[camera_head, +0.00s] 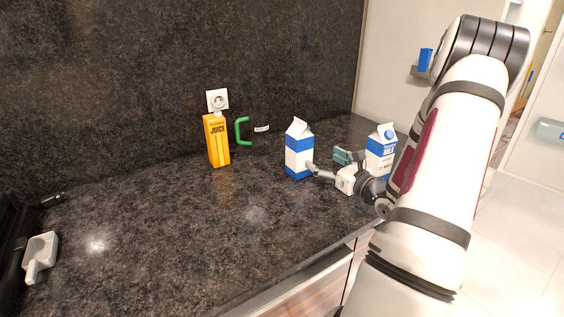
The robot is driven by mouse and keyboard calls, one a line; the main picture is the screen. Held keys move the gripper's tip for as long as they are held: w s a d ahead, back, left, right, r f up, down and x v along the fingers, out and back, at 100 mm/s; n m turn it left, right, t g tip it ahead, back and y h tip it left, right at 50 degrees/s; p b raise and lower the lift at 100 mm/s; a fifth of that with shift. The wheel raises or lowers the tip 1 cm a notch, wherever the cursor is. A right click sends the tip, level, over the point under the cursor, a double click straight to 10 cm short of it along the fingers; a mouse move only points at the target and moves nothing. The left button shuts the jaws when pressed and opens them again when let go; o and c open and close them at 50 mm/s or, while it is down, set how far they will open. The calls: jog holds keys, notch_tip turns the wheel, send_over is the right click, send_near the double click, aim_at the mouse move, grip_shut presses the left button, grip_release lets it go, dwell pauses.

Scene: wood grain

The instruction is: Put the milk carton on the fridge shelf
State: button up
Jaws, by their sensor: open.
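A white carton with blue bands (299,158) stands upright on the dark counter, left of my gripper. A second white carton (380,152), with a blue cap and the word MILK, stands further right, partly hidden by my arm. My gripper (325,161) is open and empty between the two cartons. One fingertip is close to the right side of the left carton; I cannot tell if it touches. I cannot clearly make out a fridge shelf.
A yellow juice carton (217,140) stands at the back, near a green handle-like shape (242,131) and a wall socket (217,100). A white scoop-like item (40,257) lies far left. The counter's (150,235) middle is clear. A blue item (425,60) sits on a ledge upper right.

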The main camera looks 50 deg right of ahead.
aim_at(305, 147)
jog(key=shift+h, duration=0.3)
jog(key=x, duration=0.7)
jog(key=shift+d+f, duration=0.2)
jog(key=shift+p+x, duration=0.4)
jog(key=shift+x, duration=2.85)
jog(key=shift+d, duration=0.1)
grip_shut()
jog(key=shift+r, duration=0.15)
